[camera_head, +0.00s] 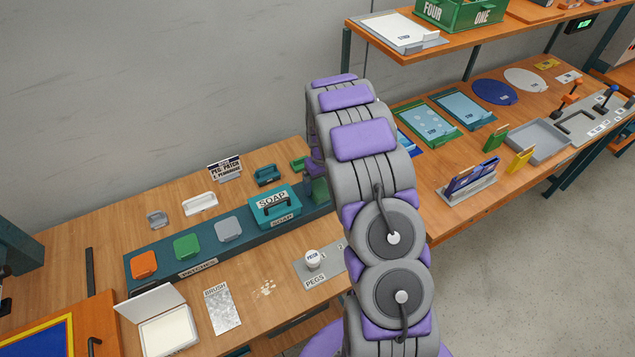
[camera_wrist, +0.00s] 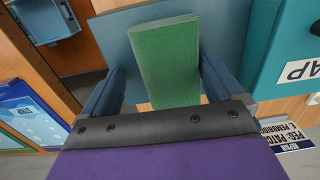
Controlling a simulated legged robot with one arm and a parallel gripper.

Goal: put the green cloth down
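The green cloth (camera_wrist: 165,60) is a folded, block-like piece in the middle of the wrist view, in front of a flat blue-teal surface (camera_wrist: 113,35). In the head view, a dark green piece (camera_head: 319,189) that looks like it shows beside the soap box, partly behind my arm. My gripper (camera_wrist: 163,78) has its two dark blue fingers spread, one on each side of the cloth. A gap shows between the left finger and the cloth; the right fingertip is close to the cloth's edge. In the head view the fingers are hidden behind my arm.
The teal soap box (camera_head: 274,205) is close beside the cloth; it also shows in the wrist view (camera_wrist: 287,45). Orange (camera_head: 144,265), green (camera_head: 187,247) and grey (camera_head: 229,229) patches lie on the teal holder. The peg plate (camera_head: 318,265) is in front. A shelf (camera_head: 465,42) overhangs the right bench.

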